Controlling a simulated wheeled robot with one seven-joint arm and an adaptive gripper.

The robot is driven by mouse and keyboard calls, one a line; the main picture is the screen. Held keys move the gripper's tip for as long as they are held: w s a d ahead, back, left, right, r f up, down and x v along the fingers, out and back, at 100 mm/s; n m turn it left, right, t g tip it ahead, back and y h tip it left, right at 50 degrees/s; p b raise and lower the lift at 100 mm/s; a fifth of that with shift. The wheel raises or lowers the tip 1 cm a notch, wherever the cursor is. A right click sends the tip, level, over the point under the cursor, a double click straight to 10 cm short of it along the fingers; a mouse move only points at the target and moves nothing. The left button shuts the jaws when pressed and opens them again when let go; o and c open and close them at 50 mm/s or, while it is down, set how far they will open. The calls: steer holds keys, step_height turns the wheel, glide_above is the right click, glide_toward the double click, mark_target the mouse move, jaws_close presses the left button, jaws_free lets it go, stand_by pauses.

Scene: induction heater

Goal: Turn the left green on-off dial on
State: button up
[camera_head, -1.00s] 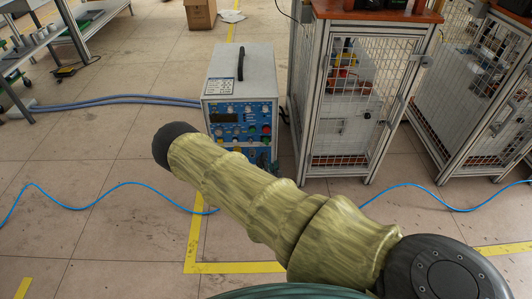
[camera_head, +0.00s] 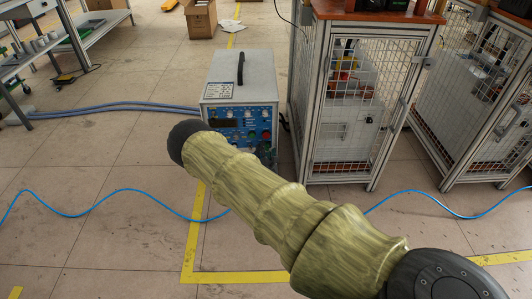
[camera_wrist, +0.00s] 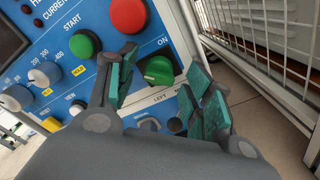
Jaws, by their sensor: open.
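The left green on-off dial (camera_wrist: 159,70) shows in the wrist view on the heater's blue front panel, with "ON" printed above it and "LEFT" below. My gripper (camera_wrist: 160,88) is open, with one teal-padded finger left of the dial and the other to its lower right. The dial shows between the fingers, and I cannot tell whether they touch it. In the head view the heater (camera_head: 240,82) stands on the floor, and my arm hides the gripper and the lower panel.
A red button (camera_wrist: 128,14) and a green start button (camera_wrist: 84,44) sit above and left of the dial. A mesh-sided cabinet (camera_head: 345,110) stands close to the heater's right. A blue cable (camera_head: 120,191) lies on the floor, which is mostly clear on the left.

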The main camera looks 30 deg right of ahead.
steer(key=shift+w+d, duration=0.15)
steer(key=shift+w, duration=0.1)
steer(key=c, duration=1)
